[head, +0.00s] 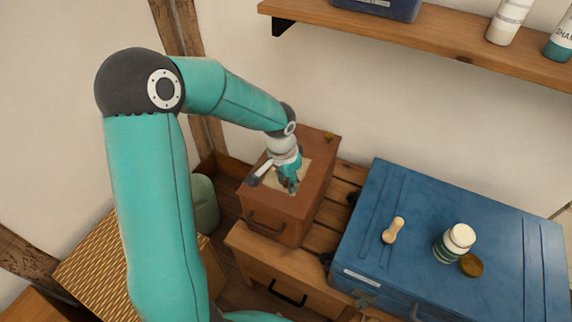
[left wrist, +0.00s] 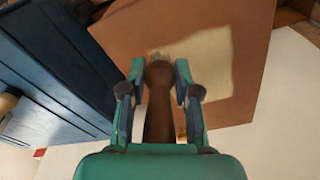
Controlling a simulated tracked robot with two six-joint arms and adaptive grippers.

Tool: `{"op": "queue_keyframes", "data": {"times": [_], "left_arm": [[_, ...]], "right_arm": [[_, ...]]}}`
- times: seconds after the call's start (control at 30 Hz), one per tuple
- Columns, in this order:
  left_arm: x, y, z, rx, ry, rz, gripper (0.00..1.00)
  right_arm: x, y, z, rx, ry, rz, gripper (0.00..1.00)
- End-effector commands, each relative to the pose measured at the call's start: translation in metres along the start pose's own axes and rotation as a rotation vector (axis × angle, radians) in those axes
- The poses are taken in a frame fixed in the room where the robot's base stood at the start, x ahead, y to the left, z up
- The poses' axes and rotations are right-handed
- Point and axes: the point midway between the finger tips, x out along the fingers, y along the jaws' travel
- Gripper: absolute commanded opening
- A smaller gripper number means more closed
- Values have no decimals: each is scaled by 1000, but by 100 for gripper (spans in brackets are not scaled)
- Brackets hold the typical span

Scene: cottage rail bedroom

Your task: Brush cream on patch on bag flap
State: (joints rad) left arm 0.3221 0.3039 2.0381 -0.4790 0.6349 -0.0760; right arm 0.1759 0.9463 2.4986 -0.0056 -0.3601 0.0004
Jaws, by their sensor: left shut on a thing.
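The brown bag (head: 318,150) stands on a wooden drawer unit, with a pale cream patch (head: 304,166) on its top flap. My left gripper (head: 289,184) is over the patch. In the left wrist view my left gripper (left wrist: 159,95) is shut on the dark brown handle of a brush (left wrist: 158,115). The bristles (left wrist: 160,57) are near the edge of the patch (left wrist: 205,75) on the flap (left wrist: 225,20); I cannot tell whether they touch it. My right gripper is not in view.
The blue suitcase (head: 400,190) lies right of the bag. On it are a brown round lid (head: 471,265) and a small pale wooden-handled tool (head: 393,231). A shelf (head: 400,40) with bottles runs above. A green bin (head: 205,200) stands left of the drawer unit.

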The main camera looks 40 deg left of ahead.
Motion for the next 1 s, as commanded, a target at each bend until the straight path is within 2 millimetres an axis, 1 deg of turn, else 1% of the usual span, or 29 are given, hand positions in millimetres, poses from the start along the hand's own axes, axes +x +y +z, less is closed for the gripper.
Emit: {"op": "queue_keyframes", "data": {"times": [0.03, 0.4, 0.5, 0.63, 1.0], "left_arm": [[-9, 1, -2, 3, 1, 0, 0], [-42, 4, -10, 12, 2, 0, 0], [-48, 4, -11, 14, 1, 1, 0], [-51, 5, -12, 14, 1, 1, 0], [-50, 5, -12, 14, 1, 1, 0]], "right_arm": [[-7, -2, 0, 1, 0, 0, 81], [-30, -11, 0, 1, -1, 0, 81], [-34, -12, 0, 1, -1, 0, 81], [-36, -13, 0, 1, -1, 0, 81], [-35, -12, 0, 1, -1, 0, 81]]}}
